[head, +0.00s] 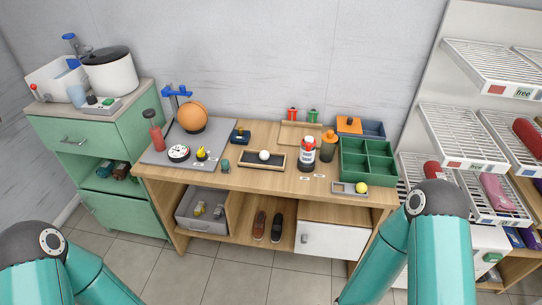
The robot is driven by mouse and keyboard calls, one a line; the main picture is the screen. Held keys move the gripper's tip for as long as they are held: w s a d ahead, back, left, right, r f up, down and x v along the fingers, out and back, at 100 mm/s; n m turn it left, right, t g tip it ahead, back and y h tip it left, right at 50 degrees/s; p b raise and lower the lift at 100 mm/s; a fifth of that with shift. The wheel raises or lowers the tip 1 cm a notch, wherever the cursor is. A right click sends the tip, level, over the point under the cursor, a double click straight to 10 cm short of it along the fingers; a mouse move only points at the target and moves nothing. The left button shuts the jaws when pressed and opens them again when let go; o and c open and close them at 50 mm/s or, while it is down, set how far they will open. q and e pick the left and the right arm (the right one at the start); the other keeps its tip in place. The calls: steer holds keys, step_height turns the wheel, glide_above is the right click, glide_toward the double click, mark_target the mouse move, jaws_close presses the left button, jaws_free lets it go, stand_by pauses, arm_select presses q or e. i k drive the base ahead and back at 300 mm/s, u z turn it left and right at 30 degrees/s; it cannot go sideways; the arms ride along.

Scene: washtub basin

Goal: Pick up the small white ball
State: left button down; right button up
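The small white ball (264,155) rests on a dark, wood-rimmed tray (248,160) near the middle of the wooden table (225,178). Nothing covers the ball from above. My two teal arms come in at the lower left and lower right corners, but neither gripper is in the picture. Both visible arm parts are well in front of the table, apart from the ball.
Further right are an orange-capped dark bottle (328,146), a green divided box (368,163) and a yellow ball (361,187). An orange ball (193,116) sits at the left. Tiled floor before the table is clear.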

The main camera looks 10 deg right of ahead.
mark_target(263, 155)
steer(key=u, duration=0.35)
steer(key=i, duration=1.05)
steer(key=z, duration=0.4)
